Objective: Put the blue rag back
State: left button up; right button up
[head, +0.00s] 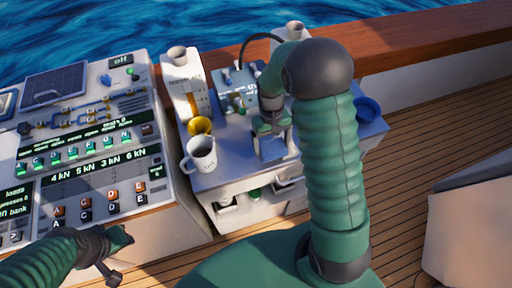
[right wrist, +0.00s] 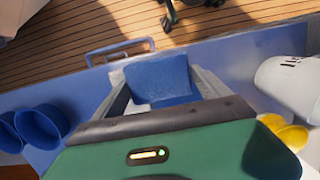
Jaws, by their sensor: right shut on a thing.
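The blue rag (head: 272,148) is held in my right gripper (head: 271,128) above the blue top of the small white counter (head: 235,180). In the right wrist view the rag (right wrist: 160,78) fills the space between the two pale fingers of the right gripper (right wrist: 162,85). The fingers are on either side of it. Whether the rag's lower edge touches the counter top is hard to tell. My left gripper (head: 112,256) is low at the left, in front of the control panel and away from the rag. Its fingertips are too unclear to judge.
A white mug (head: 201,155) and a yellow round thing (head: 200,126) stand left of the right gripper. A blue bowl or cup (head: 368,109) is at the right. A machine (head: 235,85) stands behind. The control panel (head: 85,130) lies left, and deck (head: 415,140) is right.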

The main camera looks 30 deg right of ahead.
jog(key=w+a, duration=0.2)
jog(key=a, duration=0.1)
jog(key=w+a, duration=0.1)
jog(key=shift+w+a+f, duration=0.15)
jog(key=shift+w+f, duration=0.1)
jog(key=shift+w, duration=0.05)
jog(key=f, duration=0.3)
jog(key=shift+s+d+f, duration=0.1)
jog(key=shift+d+f, duration=0.2)
jog(key=shift+f, duration=0.05)
jog(key=o, duration=0.9)
jog(key=shift+a, duration=0.1)
jog(key=shift+c, duration=0.2)
jog(key=shift+o, duration=0.9)
jog(key=shift+a+r, duration=0.1)
jog(key=shift+a, duration=0.05)
jog(key=shift+r, duration=0.1)
